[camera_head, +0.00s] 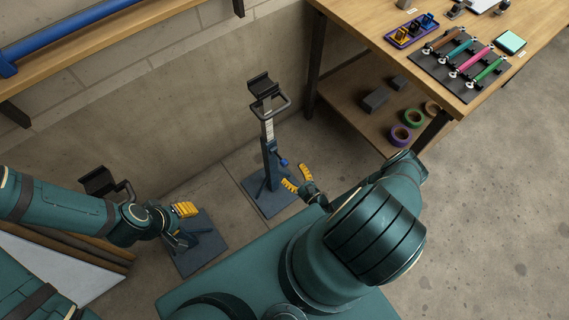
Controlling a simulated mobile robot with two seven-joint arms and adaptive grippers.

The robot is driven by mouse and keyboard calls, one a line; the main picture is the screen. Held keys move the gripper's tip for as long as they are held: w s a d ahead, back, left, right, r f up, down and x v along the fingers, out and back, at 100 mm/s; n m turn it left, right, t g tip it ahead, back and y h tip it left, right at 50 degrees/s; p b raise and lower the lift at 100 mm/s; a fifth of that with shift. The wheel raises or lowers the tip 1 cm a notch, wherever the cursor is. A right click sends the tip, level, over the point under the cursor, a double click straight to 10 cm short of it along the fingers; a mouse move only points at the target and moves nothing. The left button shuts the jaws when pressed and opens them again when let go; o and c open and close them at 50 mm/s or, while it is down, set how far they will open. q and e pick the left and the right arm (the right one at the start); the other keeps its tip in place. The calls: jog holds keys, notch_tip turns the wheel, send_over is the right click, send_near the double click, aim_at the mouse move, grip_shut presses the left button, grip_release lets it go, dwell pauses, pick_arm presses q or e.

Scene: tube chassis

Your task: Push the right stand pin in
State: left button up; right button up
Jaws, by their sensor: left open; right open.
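The right stand (270,184) is a blue-grey post on a flat square base, with a black saddle on top. Its pin (284,162) shows as a small blue knob on the right side of the post. My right gripper (297,178) is open, its yellow-padded fingers spread apart, close to the right of the post and just below the knob in the picture. I cannot tell whether it touches the pin. The left stand (200,254) is mostly hidden behind my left arm. My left gripper (185,209) is open in front of that stand, and its far finger is partly hidden.
A wooden workbench (470,100) stands at upper right, holding coloured-handled tools in a black rack (432,75). Its lower shelf (362,114) carries tape rolls and dark blocks. A blue tube (70,38) lies on a wall shelf at upper left. The floor at right is clear.

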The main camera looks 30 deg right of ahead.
aim_at(286, 165)
jog(key=w, duration=0.5)
jog(key=shift+w+a+b, duration=0.2)
jog(key=shift+w+b, duration=0.15)
jog(key=shift+b, duration=0.05)
jog(key=shift+o, duration=0.2)
grip_shut()
